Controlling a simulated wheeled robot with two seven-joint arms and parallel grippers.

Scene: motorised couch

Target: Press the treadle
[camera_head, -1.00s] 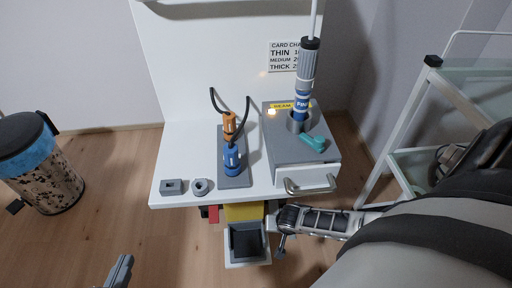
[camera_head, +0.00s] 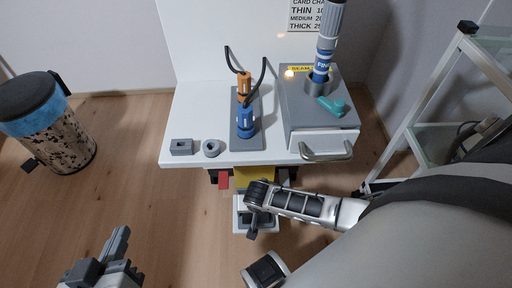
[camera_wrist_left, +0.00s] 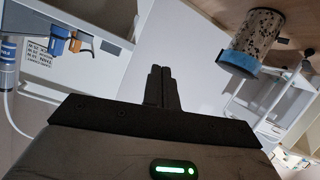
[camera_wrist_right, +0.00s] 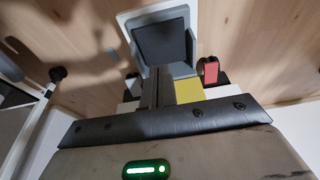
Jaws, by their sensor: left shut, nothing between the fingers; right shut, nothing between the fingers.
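The treadle is a dark pad in a pale frame low under the white table, and shows in the right wrist view (camera_wrist_right: 163,42). In the head view it is partly hidden by my right arm. My right gripper (camera_wrist_right: 157,72) is shut and empty, its fingertips just in front of the treadle's near edge in the right wrist view. I cannot tell whether they touch. My left gripper (camera_head: 121,233) is shut and empty over the floor at lower left of the head view, and shows in the left wrist view too (camera_wrist_left: 161,70).
A red block (camera_wrist_right: 210,70) and a yellow panel (camera_wrist_right: 187,91) sit close beside the treadle, under the table (camera_head: 190,115). A drawer handle (camera_head: 326,153) juts from the grey box. A speckled bin (camera_head: 65,142) stands left, a glass cart (camera_head: 440,110) right.

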